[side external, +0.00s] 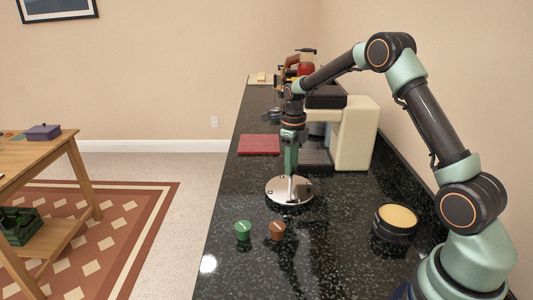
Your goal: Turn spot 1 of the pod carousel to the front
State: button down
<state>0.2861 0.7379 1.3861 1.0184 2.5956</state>
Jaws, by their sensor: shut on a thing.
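The pod carousel (277,193) is a round silver disc on the dark speckled counter. It has small dark marks near its rim, too small to read, so I cannot tell which spot faces the front. My gripper (290,180) points straight down over the middle of the disc. It is shut on the carousel's central part, which its fingers mostly hide. A green pod (243,231) and a brown pod (277,231) stand on the counter in front of the disc, apart from it.
A cream coffee machine (356,130) stands behind the disc to the right. A red mat (259,144) lies behind it to the left. A dark round container with a beige top (398,217) sits at the right. The front counter (255,275) is clear.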

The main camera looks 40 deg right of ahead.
jog(key=shift+m, duration=2)
jog(key=shift+r, duration=0.1)
jog(key=c, duration=0.5)
grip_release()
notch_tip(320, 180, up, 12)
jog(key=shift+c, duration=0.2)
